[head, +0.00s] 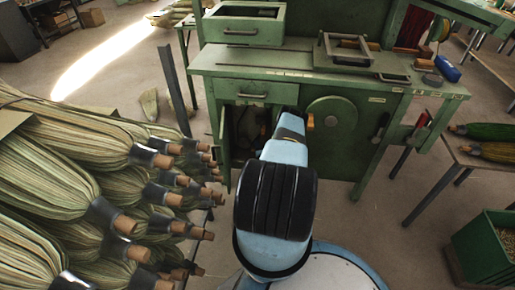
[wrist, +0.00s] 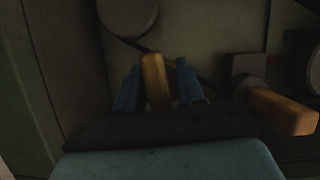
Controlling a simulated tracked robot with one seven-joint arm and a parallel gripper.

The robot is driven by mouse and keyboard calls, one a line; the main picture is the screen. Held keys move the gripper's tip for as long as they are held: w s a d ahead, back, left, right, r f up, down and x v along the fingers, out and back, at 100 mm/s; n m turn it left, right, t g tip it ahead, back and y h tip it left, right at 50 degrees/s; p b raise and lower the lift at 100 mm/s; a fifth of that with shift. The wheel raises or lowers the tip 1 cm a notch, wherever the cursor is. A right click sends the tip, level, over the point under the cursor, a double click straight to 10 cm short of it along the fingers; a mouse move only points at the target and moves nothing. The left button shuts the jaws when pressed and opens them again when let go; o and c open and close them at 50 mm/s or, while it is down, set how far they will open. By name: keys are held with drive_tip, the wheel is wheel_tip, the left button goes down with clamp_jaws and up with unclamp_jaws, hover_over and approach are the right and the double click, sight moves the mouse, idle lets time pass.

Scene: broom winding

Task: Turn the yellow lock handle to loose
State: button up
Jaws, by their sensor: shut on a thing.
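The yellow lock handle (wrist: 154,78) stands upright in the middle of the wrist view, between the two blue fingers of my gripper (wrist: 158,88). My gripper is shut on it. The fingers sit low along its sides, and the tip of the handle shows above the jaws. In the head view my arm reaches to the green machine (head: 400,100) and hides the fingertips. A small yellow-orange piece (head: 310,120) shows just right of my wrist there; I cannot tell whether it is the same handle.
A thicker orange-brown handle (wrist: 280,110) lies right of my gripper. A dark round part (wrist: 128,14) is above. Left of my arm, several brooms (head: 140,190) lie piled. A cabinet door (head: 223,145) stands open. A green bin (head: 485,245) is at right.

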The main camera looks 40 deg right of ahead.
drive_tip(key=shift+a+f+m, duration=0.25)
drive_tip(key=shift+a+m, duration=0.05)
drive_tip(key=shift+m, duration=0.3)
drive_tip(key=o, duration=0.7)
drive_tip(key=shift+d+r, duration=0.15)
drive_tip(key=shift+d, duration=0.05)
drive_tip(key=v, duration=1.3)
drive_tip(key=shift+s+a+f, duration=0.2)
drive_tip(key=shift+s+f, duration=0.15)
